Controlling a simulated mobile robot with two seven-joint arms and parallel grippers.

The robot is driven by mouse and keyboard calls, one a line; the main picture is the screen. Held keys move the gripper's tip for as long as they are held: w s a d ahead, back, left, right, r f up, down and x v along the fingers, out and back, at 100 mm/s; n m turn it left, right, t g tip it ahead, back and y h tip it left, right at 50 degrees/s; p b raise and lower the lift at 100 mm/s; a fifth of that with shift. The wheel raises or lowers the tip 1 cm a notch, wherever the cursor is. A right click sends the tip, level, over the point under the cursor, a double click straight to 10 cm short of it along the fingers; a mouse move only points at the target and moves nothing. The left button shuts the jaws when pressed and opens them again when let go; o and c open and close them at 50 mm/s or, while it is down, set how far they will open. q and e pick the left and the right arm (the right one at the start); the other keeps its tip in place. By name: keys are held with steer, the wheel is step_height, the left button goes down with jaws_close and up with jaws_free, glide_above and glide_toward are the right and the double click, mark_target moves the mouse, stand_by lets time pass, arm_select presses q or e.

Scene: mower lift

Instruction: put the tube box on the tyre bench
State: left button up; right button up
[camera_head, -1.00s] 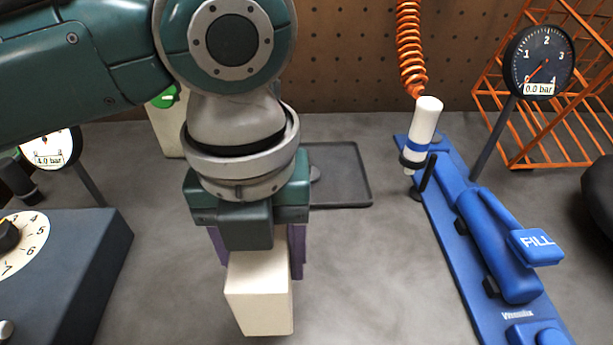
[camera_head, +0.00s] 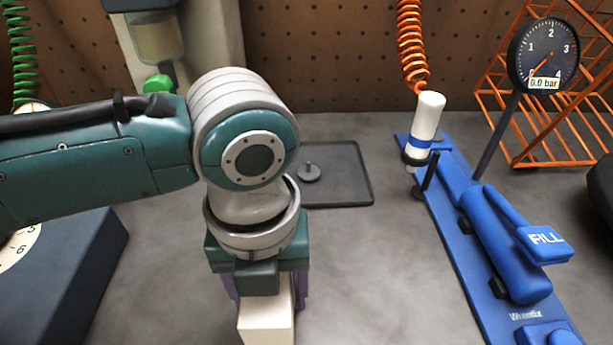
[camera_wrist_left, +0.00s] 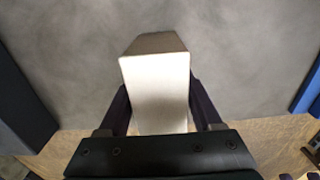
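The tube box, a plain cream-white block (camera_head: 266,326), is at the bottom of the head view, its lower end cut off by the frame. My left gripper (camera_head: 265,294) points down, with its purple fingers on both sides of the box. In the left wrist view the box (camera_wrist_left: 158,90) sits between the two dark fingers of the left gripper (camera_wrist_left: 160,105), which press against its sides. I cannot tell how far its lower end is above the grey bench top (camera_head: 370,270). No surface is clearly marked as the tyre bench.
A blue pump (camera_head: 500,240) marked FILL and a gauge (camera_head: 543,58) stand at the right, with an orange wire rack (camera_head: 570,120) behind. A dark tray (camera_head: 345,185) lies behind the gripper. A dark box (camera_head: 75,275) is at the left. Bare grey surface lies between.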

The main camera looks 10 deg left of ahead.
arm_select(q)
steer(key=o, duration=0.3)
